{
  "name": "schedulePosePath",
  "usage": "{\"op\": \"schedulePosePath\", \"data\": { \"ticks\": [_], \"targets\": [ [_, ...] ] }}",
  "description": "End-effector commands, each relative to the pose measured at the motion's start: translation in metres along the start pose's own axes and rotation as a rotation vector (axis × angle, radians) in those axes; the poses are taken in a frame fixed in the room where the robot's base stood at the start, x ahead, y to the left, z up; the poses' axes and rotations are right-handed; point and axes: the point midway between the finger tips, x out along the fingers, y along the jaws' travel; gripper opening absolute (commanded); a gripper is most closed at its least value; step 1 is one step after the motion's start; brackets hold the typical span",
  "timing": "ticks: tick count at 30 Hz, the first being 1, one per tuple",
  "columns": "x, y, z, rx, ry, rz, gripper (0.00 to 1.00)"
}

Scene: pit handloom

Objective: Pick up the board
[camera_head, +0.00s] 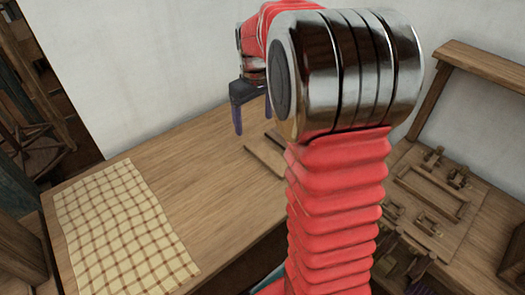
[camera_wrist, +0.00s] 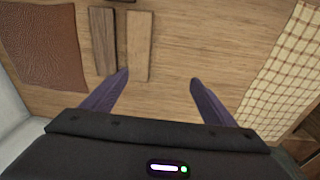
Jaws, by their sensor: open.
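Two flat wooden boards lie side by side on the table in the wrist view: a darker, narrower one (camera_wrist: 103,40) and a lighter, wider one (camera_wrist: 139,45). In the head view a lighter board (camera_head: 265,157) shows left of my arm, partly hidden by it. My gripper (camera_wrist: 160,77) is open, with its two purple fingers spread and nothing between the tips. In the wrist view the boards lie ahead of the left finger, toward the picture's top. In the head view my gripper (camera_head: 252,117) hangs near the boards, close to the wall side.
A checked cloth (camera_head: 120,232) lies on the table's left part. A brown textured sheet (camera_wrist: 40,45) lies left of the boards in the wrist view. A wooden panel with raised fittings (camera_head: 432,195) is at right. Bare table (camera_head: 195,160) lies between cloth and boards.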

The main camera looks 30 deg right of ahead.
Motion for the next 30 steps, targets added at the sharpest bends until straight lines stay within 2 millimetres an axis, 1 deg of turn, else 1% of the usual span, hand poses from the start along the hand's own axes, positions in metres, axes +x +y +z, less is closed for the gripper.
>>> {"op": "schedulePosePath", "data": {
  "ticks": [1,6,9,12,16,26,30],
  "targets": [
    [0.012,0.011,-0.004,-0.001,-0.017,-0.007,0.8],
    [0.045,0.046,-0.013,-0.013,-0.058,-0.027,0.8],
    [0.062,0.062,-0.016,-0.02,-0.077,-0.038,0.8],
    [0.074,0.073,-0.017,-0.026,-0.089,-0.046,0.8],
    [0.081,0.079,-0.018,-0.03,-0.096,-0.051,0.8],
    [0.081,0.079,-0.018,-0.031,-0.096,-0.051,0.8],
    [0.09,0.078,-0.017,-0.031,-0.097,-0.051,0.8]
  ]
}}
